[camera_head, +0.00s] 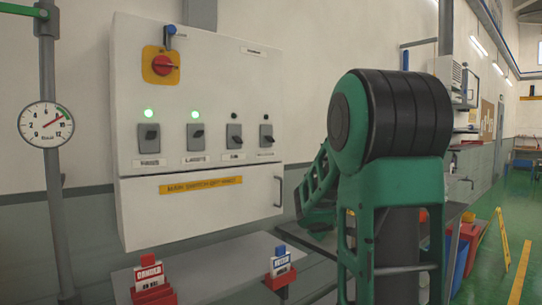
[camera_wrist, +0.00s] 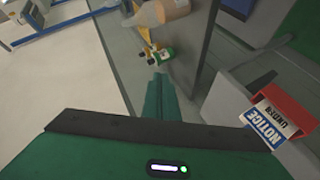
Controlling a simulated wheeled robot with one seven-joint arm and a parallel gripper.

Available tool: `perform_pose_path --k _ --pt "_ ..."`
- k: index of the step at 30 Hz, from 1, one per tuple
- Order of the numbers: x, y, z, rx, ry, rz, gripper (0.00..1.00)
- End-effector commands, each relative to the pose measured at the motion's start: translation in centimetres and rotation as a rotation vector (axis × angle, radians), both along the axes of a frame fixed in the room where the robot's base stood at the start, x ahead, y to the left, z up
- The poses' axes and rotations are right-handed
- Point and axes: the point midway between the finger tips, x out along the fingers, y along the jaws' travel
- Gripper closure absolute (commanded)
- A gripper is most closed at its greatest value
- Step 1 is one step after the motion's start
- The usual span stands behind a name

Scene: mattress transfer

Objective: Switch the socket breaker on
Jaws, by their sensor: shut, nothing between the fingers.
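A white switch panel (camera_head: 200,90) hangs on the wall in the head view. It has a row of four grey breaker switches. The first switch (camera_head: 149,138) and second switch (camera_head: 195,136) each have a lit green lamp above. The third switch (camera_head: 234,135) and fourth switch (camera_head: 266,134) have dark lamps. Their small labels are too blurred to tell which is the socket breaker. My gripper (camera_wrist: 158,88) shows in the wrist view, shut and empty, clear of the panel switches. In the head view my arm hides it.
A red rotary handle (camera_head: 162,66) sits on a yellow plate at the panel's upper left. A red tag holder (camera_head: 150,277) and a blue-topped notice holder (camera_head: 280,265) stand below the panel. The notice (camera_wrist: 268,124) also shows in the wrist view. A pressure gauge (camera_head: 46,124) is at left.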

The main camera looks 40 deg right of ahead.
Motion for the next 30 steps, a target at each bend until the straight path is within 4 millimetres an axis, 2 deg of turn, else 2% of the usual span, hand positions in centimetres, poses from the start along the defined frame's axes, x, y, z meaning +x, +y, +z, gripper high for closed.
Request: perform_pose_path --k 3,6,10,14,21,26,30 --pt "2.2 -2.6 2.6 -0.199 0.033 0.037 1.0" --pt "3.8 -4.2 4.9 -0.371 0.066 0.067 1.0" --pt "6.0 -5.5 7.8 -0.601 0.119 0.098 1.0" --pt "8.0 -5.9 10.4 -0.834 0.18 0.125 1.0" --pt "12.0 -4.1 13.5 -1.272 0.3 0.166 1.0" --pt "14.5 -1.6 14.2 -1.569 0.378 0.187 1.0" --pt "16.3 1.0 13.6 -1.806 0.431 0.196 1.0"
